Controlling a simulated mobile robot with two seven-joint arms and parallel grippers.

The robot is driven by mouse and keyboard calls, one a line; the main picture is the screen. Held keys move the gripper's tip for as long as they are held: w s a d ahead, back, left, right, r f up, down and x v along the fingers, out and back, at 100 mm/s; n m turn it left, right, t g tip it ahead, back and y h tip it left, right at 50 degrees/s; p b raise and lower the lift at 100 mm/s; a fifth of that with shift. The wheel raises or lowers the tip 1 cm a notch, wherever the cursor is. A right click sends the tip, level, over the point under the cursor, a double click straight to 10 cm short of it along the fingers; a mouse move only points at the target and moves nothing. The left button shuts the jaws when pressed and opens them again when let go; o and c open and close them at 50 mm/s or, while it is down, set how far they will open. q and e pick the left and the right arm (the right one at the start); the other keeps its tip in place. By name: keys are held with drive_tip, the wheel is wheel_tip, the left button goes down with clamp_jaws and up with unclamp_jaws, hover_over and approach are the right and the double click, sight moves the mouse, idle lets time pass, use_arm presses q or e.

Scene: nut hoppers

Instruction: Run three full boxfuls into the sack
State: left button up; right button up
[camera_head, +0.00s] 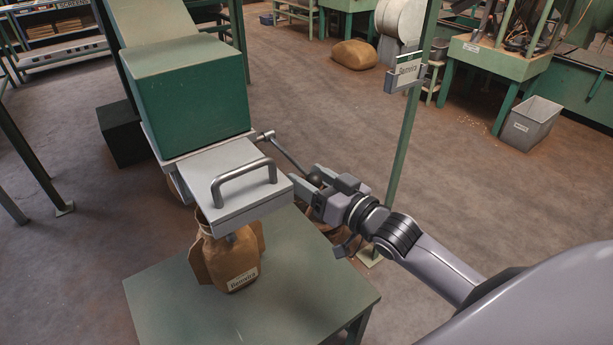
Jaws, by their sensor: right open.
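A green box-shaped hopper (190,100) stands above a light grey slide plate with a bar handle (244,180). A thin lever (287,153) runs from the hopper's right side down to a dark ball knob (315,179). My right gripper (303,174) is open, its fingers around or just beside the knob; I cannot tell whether they touch it. A brown sack (232,262) with a label stands upright beneath the plate, its mouth partly hidden by the plate. The inside of the hopper is hidden. My left gripper is out of view.
The sack stands on a green table (165,312). A green post (405,140) with a labelled sign (407,72) rises right of my gripper. A grey bin (530,124), a filled sack (354,54) and green benches stand farther back. Open floor lies between.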

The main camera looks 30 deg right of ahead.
drive_tip(key=shift+w+a, duration=0.2)
drive_tip(key=shift+w, duration=0.4)
drive_tip(key=shift+c, duration=0.2)
clamp_jaws()
drive_tip(key=shift+r, duration=0.1)
